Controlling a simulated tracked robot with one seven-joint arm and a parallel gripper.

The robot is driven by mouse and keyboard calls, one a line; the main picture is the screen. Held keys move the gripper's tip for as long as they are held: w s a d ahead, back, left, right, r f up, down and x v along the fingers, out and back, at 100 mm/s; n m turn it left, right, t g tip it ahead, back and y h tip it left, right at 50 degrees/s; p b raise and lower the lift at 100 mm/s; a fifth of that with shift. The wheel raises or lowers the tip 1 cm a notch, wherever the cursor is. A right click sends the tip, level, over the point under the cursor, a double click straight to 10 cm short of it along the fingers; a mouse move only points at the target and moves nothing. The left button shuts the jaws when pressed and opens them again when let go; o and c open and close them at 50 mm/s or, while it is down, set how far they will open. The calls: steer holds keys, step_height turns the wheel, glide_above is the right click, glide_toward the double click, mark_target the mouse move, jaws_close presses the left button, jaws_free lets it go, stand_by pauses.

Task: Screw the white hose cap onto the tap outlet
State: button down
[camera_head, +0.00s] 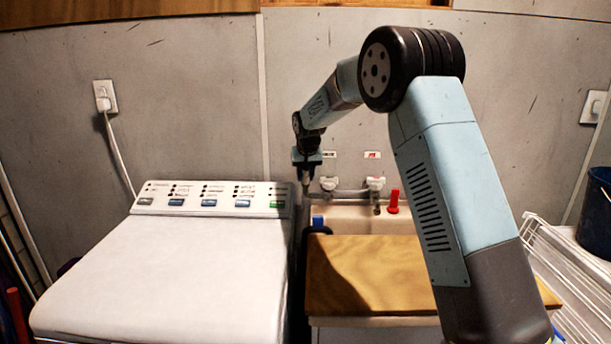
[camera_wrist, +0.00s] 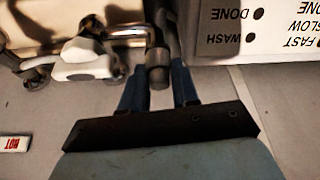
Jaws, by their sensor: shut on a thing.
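My gripper (camera_head: 306,165) hangs over the gap between the washing machine and the sink, left of the taps. In the wrist view my gripper's two blue fingers (camera_wrist: 157,92) are closed around a grey-looking cylinder (camera_wrist: 158,74), which appears to be the hose cap in shadow; a tube-like part runs on beyond it. The nearer tap (camera_head: 329,184) has a white handle and stands just right of my gripper; it also shows in the wrist view (camera_wrist: 85,66). The held piece appears apart from this tap. I cannot make out the tap outlet's opening.
The white washing machine (camera_head: 175,275) stands left, its control panel close to my gripper. A wooden board (camera_head: 365,275) covers the sink's front. A second tap (camera_head: 375,185), a red object (camera_head: 393,201) and a blue object (camera_head: 318,221) are nearby. A white rack (camera_head: 575,270) stands right.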

steer(key=m+h, duration=0.1)
steer(key=m, duration=0.3)
steer(key=shift+h, duration=0.3)
steer(key=c, duration=0.8)
jaws_free()
steer(key=shift+o, duration=0.2)
steer(key=v, duration=1.3)
steer(key=shift+r, duration=0.3)
steer(key=shift+s, duration=0.1)
